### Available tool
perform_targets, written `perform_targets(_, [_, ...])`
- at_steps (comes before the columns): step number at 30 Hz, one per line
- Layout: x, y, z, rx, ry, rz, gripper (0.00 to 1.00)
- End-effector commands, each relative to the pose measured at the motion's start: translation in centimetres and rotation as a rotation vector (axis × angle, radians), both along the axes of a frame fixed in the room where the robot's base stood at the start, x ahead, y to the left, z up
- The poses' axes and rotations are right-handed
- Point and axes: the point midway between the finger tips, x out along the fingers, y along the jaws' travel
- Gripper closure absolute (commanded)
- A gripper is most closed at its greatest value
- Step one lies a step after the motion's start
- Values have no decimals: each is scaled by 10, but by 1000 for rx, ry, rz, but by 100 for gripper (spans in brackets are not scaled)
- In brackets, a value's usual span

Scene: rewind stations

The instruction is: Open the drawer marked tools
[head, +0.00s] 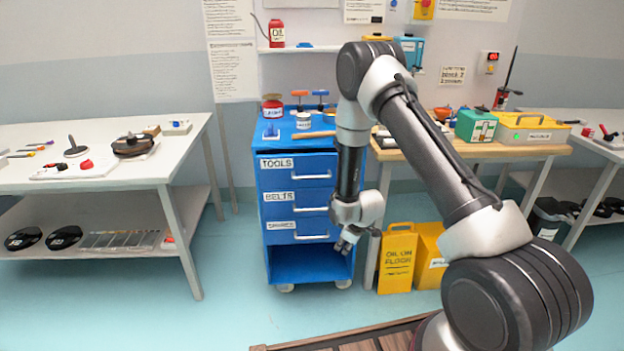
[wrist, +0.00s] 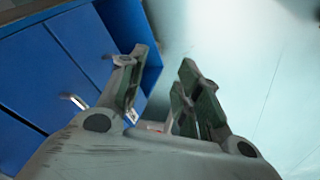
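The blue cabinet (head: 263,240) stands on casters in the middle of the head view. Its top drawer, marked TOOLS (head: 300,168), is flush with the front and has a pale bar handle (head: 316,176). My gripper (head: 345,243) hangs low at the cabinet's right front, below the TOOLS drawer and near the lowest drawer's level. In the wrist view my gripper (wrist: 160,80) is open, with a clear gap between its fingers and nothing held. Blue drawer fronts (wrist: 70,60) and a handle (wrist: 75,101) show left of the fingers. My arm hides the right edge of the cabinet.
Below TOOLS are a drawer marked BELTS (head: 300,200) and a third with a hard-to-read label. A yellow wet-floor-type sign (head: 397,258) stands right of the cabinet. A white table (head: 185,150) is at the left, a wooden bench (head: 535,150) at the right.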

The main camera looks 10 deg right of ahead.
Motion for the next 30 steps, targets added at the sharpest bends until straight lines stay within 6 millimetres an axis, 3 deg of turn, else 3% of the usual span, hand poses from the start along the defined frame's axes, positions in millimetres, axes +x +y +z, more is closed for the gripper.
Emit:
perform_targets(1, [13, 8, -29, -10, -91, 82, 66])
perform_targets(2, [25, 13, -40, -21, -164, 138, 66])
perform_targets(5, [63, 29, -52, -76, -440, 303, 66])
perform_targets(8, [103, 42, -21, -174, -753, 426, 66])
perform_targets(10, [130, 49, 27, -266, -981, 479, 66])
perform_targets(12, [142, 53, 68, -364, -1164, 512, 66])
perform_targets(16, [143, 54, 116, -522, -1372, 538, 66])
perform_targets(18, [141, 53, 129, -590, -1425, 549, 66])
perform_targets(22, [149, 55, 132, -632, -1430, 567, 66])
perform_targets(30, [191, 67, 140, -630, -1429, 566, 66])
